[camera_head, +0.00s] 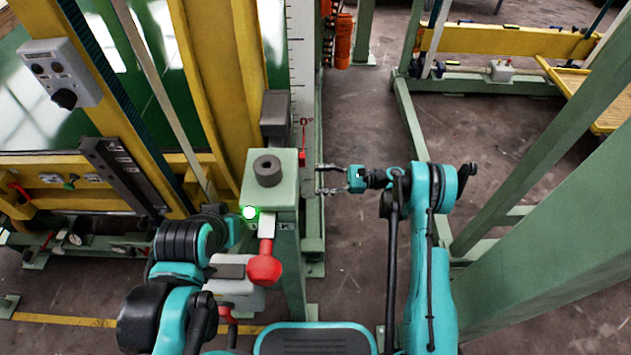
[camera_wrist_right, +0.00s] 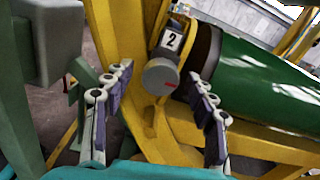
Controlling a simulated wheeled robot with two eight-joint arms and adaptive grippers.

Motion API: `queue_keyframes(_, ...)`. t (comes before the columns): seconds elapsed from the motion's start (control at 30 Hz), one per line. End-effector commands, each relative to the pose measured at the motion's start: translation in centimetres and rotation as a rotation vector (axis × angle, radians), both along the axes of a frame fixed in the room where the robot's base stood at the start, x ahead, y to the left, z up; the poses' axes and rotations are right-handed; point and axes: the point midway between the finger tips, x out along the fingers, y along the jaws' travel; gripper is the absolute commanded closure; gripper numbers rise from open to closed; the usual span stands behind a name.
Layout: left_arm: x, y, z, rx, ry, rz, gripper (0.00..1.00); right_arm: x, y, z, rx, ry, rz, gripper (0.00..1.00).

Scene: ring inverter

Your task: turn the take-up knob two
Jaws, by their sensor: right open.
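The take-up knob two (camera_wrist_right: 160,77) is a grey round knob with a short red mark on its face. It sits under a white plate (camera_wrist_right: 172,40) with the number 2. My right gripper (camera_head: 320,179) is open and empty, pointing left beside the green post in the head view. In the right wrist view its two fingers stand apart, left and right of the knob in the picture, with the knob showing between the tips. I see no contact. The knob cannot be made out in the head view. My left arm is at lower left; its gripper is hidden.
A green post (camera_head: 255,192) with a dark round cap, a lit green lamp (camera_head: 250,212) and a red-ball lever (camera_head: 264,270) stands between my arms. A large green roll (camera_wrist_right: 265,90) and yellow frame lie behind the knob. Open floor (camera_head: 480,150) shows at right.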

Motion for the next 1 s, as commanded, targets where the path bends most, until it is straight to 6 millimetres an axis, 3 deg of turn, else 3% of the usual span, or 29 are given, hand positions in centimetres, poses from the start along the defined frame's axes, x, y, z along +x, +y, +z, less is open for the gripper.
queue_keyframes(0.33, 0.01, 0.00, -0.13, 0.000, 0.000, 0.000, 1.00, 0.01, 0.61, 0.05, 0.000, -0.001, -0.001, 0.43)
queue_keyframes(0.53, 0.01, 0.00, -0.13, 0.000, 0.000, 0.000, 1.00, 0.01, 0.59, 0.05, -0.001, -0.001, -0.001, 0.94)
queue_keyframes(1.0, 0.01, 0.00, -0.14, 0.000, 0.000, 0.000, 1.00, 0.02, 0.60, 0.04, -0.001, -0.083, 0.000, 0.94)
